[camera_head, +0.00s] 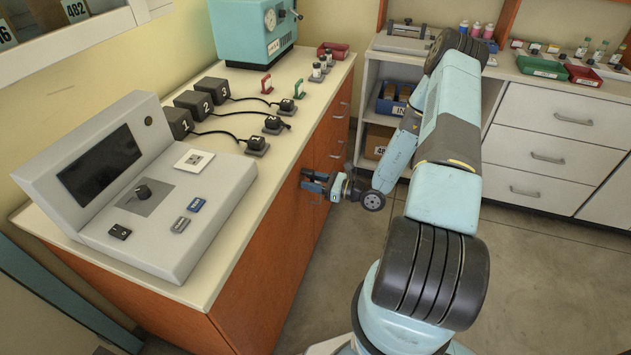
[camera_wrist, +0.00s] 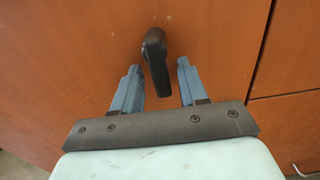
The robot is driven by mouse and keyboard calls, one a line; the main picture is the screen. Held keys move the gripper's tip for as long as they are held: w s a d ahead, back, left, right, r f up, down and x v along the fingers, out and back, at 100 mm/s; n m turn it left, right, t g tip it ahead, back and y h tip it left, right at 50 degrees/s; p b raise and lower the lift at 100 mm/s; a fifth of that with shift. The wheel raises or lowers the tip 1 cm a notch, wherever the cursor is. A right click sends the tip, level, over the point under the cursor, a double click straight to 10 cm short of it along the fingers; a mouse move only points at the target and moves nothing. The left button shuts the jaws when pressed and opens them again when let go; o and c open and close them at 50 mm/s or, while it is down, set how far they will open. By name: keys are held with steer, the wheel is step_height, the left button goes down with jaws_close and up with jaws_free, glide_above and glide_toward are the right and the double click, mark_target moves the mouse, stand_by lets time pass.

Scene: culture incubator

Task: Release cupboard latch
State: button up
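The cupboard latch is a dark handle (camera_wrist: 156,60) on an orange-brown cupboard door (camera_wrist: 70,60) in the wrist view. It hangs slightly tilted, its lower end towards my gripper. My gripper (camera_wrist: 160,78) is open, with one blue finger on each side of the handle's lower end. I see gaps on both sides, so the fingers do not appear to press on it. In the head view my gripper (camera_head: 312,184) is at the front of the orange-brown cupboard (camera_head: 262,292), below the counter edge. The latch is hard to make out there.
A grey console (camera_head: 140,190), numbered dark blocks (camera_head: 202,105) with cables and a teal machine (camera_head: 250,30) stand on the counter above. Drawers (camera_head: 338,130) lie farther along the same front. White drawer units (camera_head: 545,155) stand at the back right. Some floor (camera_head: 540,270) is clear.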

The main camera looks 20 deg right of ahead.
steer(key=v, duration=1.3)
steer(key=shift+s+d, duration=0.2)
steer(key=shift+d, duration=0.2)
steer(key=s+a+r+n+g+h, duration=0.1)
steer(key=s+a+r+n+g, duration=0.15)
steer(key=r+n+g, duration=0.4)
steer(key=s+a+r+n+g+h, duration=0.1)
steer(key=a+r+n+g+h, duration=0.2)
steer(key=r, duration=0.7)
steer(key=s+a+r+n+g, duration=0.1)
steer(key=a+r+n+g, duration=0.2)
steer(key=r+n, duration=0.45)
steer(key=s+r+n+t+h, duration=0.3)
steer(key=s+r, duration=0.4)
steer(key=r, duration=0.4)
steer(key=s+a+r+n+t+h, duration=0.1)
steer(key=s+r+n+t+h, duration=0.3)
steer(key=s+r+h, duration=0.3)
step_height(320, 180, up, 5)
steer(key=shift+s+f+n+h, duration=0.1)
steer(key=shift+s+n+h, duration=0.2)
steer(key=shift+s+n, duration=0.4)
